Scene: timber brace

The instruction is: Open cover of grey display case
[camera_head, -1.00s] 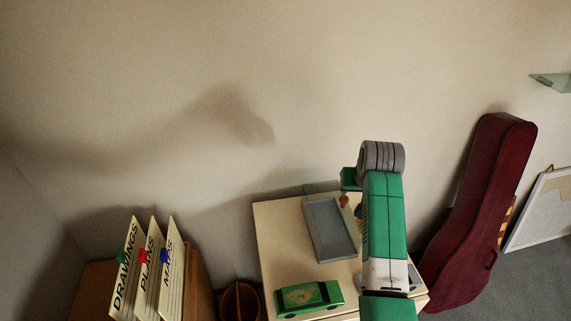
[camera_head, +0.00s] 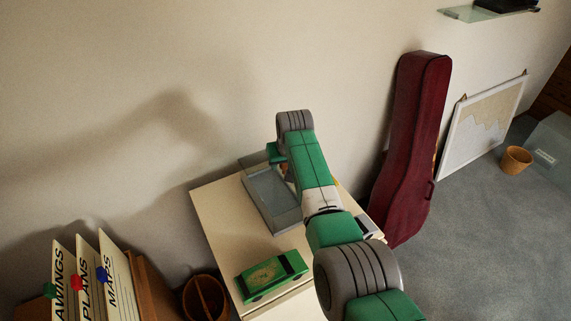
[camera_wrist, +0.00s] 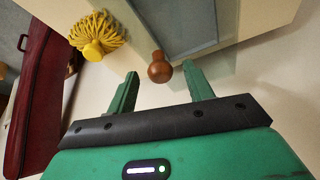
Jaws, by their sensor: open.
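The grey display case (camera_head: 272,204) lies on the cream cabinet top, partly behind my arm in the head view. Its grey body also shows at the top of the wrist view (camera_wrist: 190,22). A clear, glass-like panel (camera_head: 254,161) shows at the case's far end; its exact tilt is unclear. A round brown knob (camera_wrist: 160,70) shows between my gripper's fingertips in the wrist view, with a visible gap on each side. My gripper (camera_wrist: 160,80) is open; in the head view its green part (camera_head: 274,153) is at the case's far end.
A green toy car (camera_head: 270,276) sits on the front of the cream cabinet (camera_head: 222,222). A yellow stringy object (camera_wrist: 97,38) lies beside the case. A dark red instrument case (camera_head: 413,150) leans on the wall to the right. Labelled folders (camera_head: 92,280) stand at left.

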